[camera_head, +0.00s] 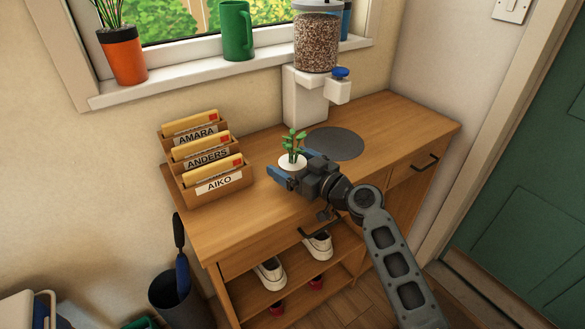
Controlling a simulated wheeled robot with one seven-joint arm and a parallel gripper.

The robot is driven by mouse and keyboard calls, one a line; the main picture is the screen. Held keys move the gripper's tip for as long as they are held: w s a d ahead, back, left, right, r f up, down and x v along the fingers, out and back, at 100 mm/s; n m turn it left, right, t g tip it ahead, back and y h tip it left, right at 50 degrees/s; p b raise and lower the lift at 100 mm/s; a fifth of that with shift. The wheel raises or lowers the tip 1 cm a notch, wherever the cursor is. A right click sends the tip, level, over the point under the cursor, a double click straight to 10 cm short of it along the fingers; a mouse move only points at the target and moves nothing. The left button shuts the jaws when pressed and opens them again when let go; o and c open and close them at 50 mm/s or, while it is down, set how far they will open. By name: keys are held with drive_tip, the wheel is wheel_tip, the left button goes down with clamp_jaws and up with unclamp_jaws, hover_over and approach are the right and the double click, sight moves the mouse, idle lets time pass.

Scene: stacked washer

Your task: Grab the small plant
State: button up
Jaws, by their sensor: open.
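The small plant (293,147) has green leaves in a white pot (292,161). It stands on the wooden cabinet top, between the letter holders and the grey round mat. My gripper (285,172) is at the pot, reaching in from the lower right. Its blue fingertips show at the left front of the pot and behind it to the right. The jaws are open. The lower part of the pot is hidden by the gripper, and I cannot tell whether the fingers touch it.
Letter holders (212,183) labelled AMARA, ANDERS and AIKO stand to the left. A dispenser (304,95) stands behind, by a grey round mat (334,144). An orange pot (124,58) and a green mug (237,32) are on the windowsill. The cabinet's right end (415,125) is clear.

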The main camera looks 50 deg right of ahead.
drive_tip(key=shift+c, duration=0.3)
drive_tip(key=c, duration=1.1)
drive_tip(key=shift+r, duration=0.1)
drive_tip(key=shift+c, duration=0.2)
